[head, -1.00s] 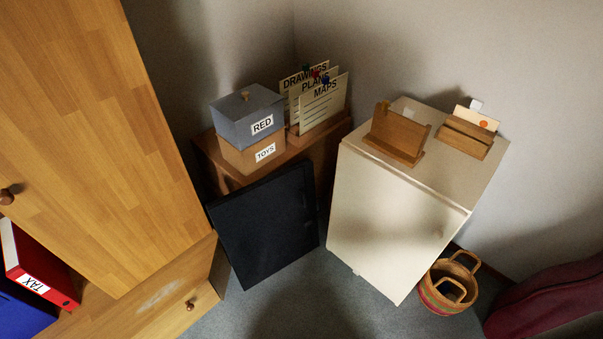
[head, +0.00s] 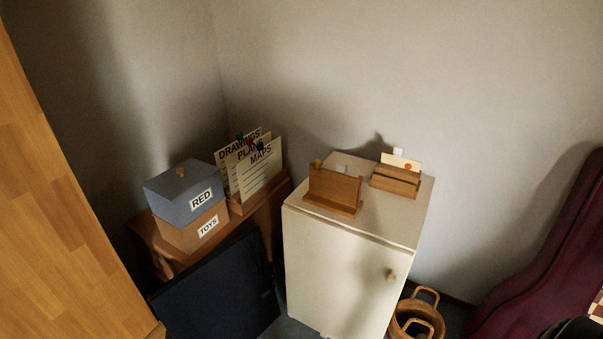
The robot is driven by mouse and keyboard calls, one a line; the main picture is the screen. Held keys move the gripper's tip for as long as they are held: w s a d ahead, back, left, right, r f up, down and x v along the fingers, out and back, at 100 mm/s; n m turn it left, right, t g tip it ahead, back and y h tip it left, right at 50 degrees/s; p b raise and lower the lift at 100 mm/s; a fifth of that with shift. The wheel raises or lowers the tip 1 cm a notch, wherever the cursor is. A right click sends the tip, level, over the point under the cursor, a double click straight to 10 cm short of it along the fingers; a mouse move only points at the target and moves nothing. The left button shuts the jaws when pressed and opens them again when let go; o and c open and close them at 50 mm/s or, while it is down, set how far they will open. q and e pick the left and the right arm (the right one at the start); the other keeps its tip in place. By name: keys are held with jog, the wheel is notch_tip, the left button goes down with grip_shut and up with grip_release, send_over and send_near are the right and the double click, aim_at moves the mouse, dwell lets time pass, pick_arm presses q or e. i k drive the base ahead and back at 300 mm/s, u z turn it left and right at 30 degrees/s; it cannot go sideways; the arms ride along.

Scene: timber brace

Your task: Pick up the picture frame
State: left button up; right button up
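I cannot make out a picture frame for sure. A large dark flat panel (head: 215,298) leans at the front of a low wooden cabinet; its lower part is cut off by the picture's bottom edge, and I cannot tell whether it is a frame seen from behind. A small wooden piece with an upright board on a base (head: 334,190) stands on the white cabinet (head: 345,262), near its left front edge. Neither of my grippers is in view.
A wooden holder with cards (head: 396,180) stands behind it to the right. A blue box (head: 183,194) on a tan box (head: 190,235) and labelled dividers (head: 252,170) stand on the low cabinet (head: 150,238). A basket (head: 412,318) and burgundy case (head: 535,265) are at right.

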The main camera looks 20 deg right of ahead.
aim_at(339, 193)
jog(key=u, duration=2.05)
jog(key=k, duration=1.1)
jog(key=z, duration=1.45)
